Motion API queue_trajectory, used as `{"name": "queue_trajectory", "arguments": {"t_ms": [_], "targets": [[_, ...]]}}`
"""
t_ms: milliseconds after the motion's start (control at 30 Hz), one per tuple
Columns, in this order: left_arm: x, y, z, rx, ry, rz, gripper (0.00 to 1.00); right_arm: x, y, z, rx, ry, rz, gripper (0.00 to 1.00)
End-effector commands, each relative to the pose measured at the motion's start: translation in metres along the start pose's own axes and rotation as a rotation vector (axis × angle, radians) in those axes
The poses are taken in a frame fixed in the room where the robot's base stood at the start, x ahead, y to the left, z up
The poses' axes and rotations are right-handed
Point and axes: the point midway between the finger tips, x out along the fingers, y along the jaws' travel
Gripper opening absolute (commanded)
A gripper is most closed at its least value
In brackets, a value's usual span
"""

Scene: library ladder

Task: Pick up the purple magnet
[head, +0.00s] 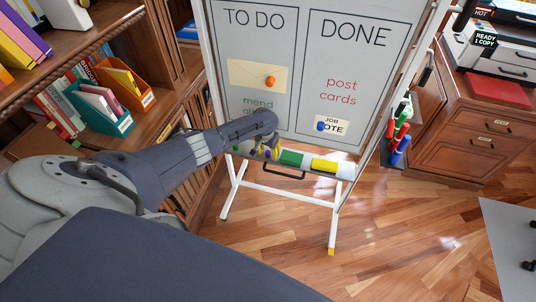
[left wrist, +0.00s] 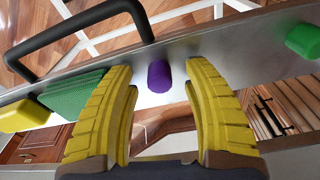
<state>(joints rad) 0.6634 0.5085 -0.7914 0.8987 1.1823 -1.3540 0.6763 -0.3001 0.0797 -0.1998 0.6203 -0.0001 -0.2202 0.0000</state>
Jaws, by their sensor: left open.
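The purple magnet (left wrist: 159,76) is a short cylinder on the metal tray (left wrist: 190,47) of the whiteboard. In the left wrist view it stands between the two yellow fingers of my left gripper (left wrist: 160,84), near their tips, with a visible gap on each side. My left gripper is open and holds nothing. In the head view the left gripper (head: 263,148) is at the tray under the TO DO column, where its fingers largely hide the magnet. My right gripper is not in view.
A green block (left wrist: 72,95), a yellow block (left wrist: 24,115) and a green magnet (left wrist: 303,40) share the tray. A black handle (left wrist: 80,36) projects beside it. The whiteboard (head: 304,60) rises behind. A bookshelf (head: 150,60) stands left of it, drawers (head: 480,135) right.

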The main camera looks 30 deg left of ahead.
Motion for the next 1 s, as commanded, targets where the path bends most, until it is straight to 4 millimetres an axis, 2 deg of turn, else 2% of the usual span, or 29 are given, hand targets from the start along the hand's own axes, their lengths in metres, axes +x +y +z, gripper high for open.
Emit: {"name": "queue_trajectory", "arguments": {"t_ms": [100, 533, 1000], "targets": [[-0.0001, 0.0002, 0.0000, 0.000, 0.000, 0.000, 0.51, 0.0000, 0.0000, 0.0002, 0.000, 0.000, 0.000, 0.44], [-0.0001, 0.0002, 0.0001, 0.000, 0.000, 0.000, 0.01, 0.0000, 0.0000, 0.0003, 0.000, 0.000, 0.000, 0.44], [-0.0006, 0.0001, 0.0000, 0.000, 0.000, 0.000, 0.00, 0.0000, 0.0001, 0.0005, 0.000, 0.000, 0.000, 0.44]]}}
